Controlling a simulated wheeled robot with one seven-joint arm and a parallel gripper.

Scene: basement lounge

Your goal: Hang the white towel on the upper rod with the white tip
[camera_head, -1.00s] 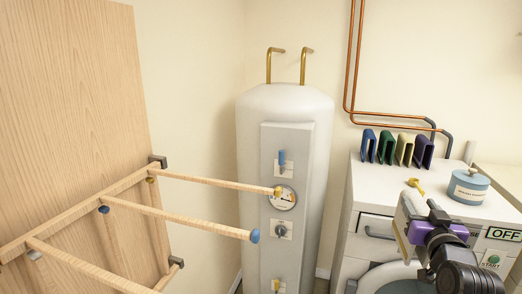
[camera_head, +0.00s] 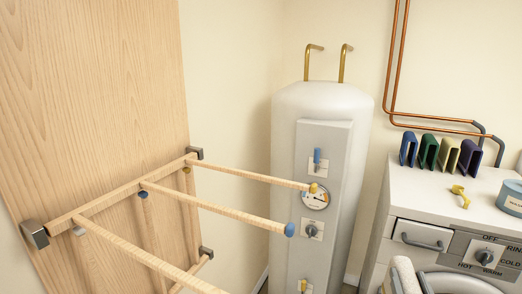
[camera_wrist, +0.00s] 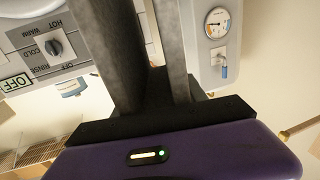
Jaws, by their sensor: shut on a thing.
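A wooden rack on the left holds upper rods: one with a yellow tip (camera_head: 250,179), one with a blue tip (camera_head: 215,210) and a nearer one (camera_head: 140,258) whose far end runs out of the picture. A small whitish marker (camera_head: 79,231) sits at that nearer rod's base. No white tip shows. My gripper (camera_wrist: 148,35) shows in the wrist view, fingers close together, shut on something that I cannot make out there.
A white boiler (camera_head: 322,110) stands behind the rods. A washing machine (camera_head: 490,255) is at right, with a yellow item (camera_head: 460,196), a blue tin (camera_head: 511,197) and coloured folded things on top. A wooden panel (camera_head: 90,100) rises behind the rack. Open space lies between rods and machine.

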